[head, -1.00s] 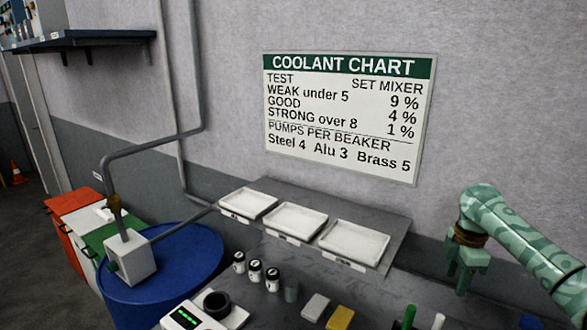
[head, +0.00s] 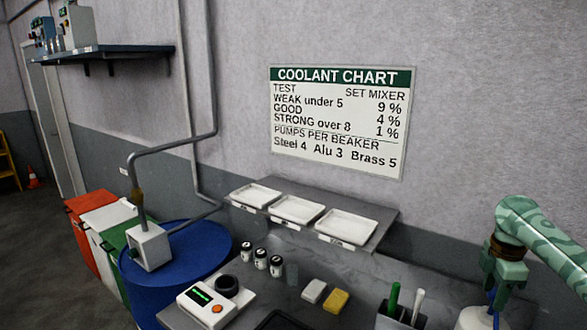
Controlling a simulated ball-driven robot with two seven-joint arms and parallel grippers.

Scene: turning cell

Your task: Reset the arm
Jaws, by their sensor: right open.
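My right arm comes in from the right edge in the head view, patterned in light and dark green. Its gripper (head: 496,292) points down at the right end of the bench, open. Something white with a blue part (head: 474,318) is below and behind the fingers, partly hidden by them and cut by the frame edge. I cannot tell whether the fingers touch it. My left gripper is not in view.
The grey bench (head: 375,282) holds a meter (head: 206,303), several small bottles (head: 261,259), a white block (head: 314,291), a yellow sponge (head: 336,301) and a tool holder (head: 400,316). A shelf with white trays (head: 297,210) stands behind. A blue drum (head: 185,255) is left.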

